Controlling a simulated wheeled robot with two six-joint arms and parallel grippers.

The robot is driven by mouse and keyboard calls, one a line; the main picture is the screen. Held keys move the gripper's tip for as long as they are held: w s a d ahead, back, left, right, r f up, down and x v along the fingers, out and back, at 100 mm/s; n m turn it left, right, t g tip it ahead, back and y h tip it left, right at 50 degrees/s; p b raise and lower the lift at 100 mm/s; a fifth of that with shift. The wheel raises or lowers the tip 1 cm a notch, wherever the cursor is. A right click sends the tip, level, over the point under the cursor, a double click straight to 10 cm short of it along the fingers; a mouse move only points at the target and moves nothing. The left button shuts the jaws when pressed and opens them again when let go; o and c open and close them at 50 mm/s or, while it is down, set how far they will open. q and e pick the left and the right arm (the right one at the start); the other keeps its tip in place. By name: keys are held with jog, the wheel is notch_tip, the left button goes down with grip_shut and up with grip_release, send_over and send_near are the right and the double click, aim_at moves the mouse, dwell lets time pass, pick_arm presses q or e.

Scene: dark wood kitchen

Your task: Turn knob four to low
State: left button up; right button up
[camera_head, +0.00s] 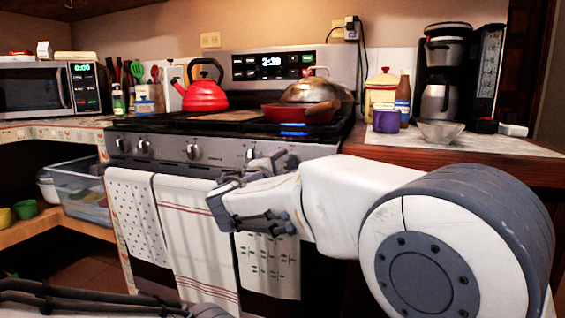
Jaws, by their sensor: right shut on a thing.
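The stove front (222,151) carries a row of silver knobs: two close together at the left (122,145) (143,147), one near the middle (194,152), and one farther right (250,153), fourth from the left. The knob's pointer angle is too small to read. My left gripper is out of view; only part of my left arm shows at the bottom left.
A red pan (290,112) with a domed lid (318,90) sits above a blue glow at the stove's right. A red kettle (205,96) stands at the back left. Towels (190,235) hang below the knobs. A counter (390,142) with jars and a coffee maker (440,85) lies right.

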jog(key=n+p, duration=0.1)
jog(key=n, duration=0.2)
jog(key=shift+f+n, duration=0.1)
jog(key=shift+n, duration=0.2)
jog(key=shift+f+n+p, duration=0.2)
jog(key=shift+n+p, duration=0.65)
jog(key=shift+n, duration=0.55)
jog(key=shift+d, duration=0.1)
jog(key=o, duration=1.4)
jog(key=shift+c, duration=0.2)
jog(key=b+v, duration=0.2)
jog(key=v, duration=0.8)
jog(key=shift+s, duration=0.3)
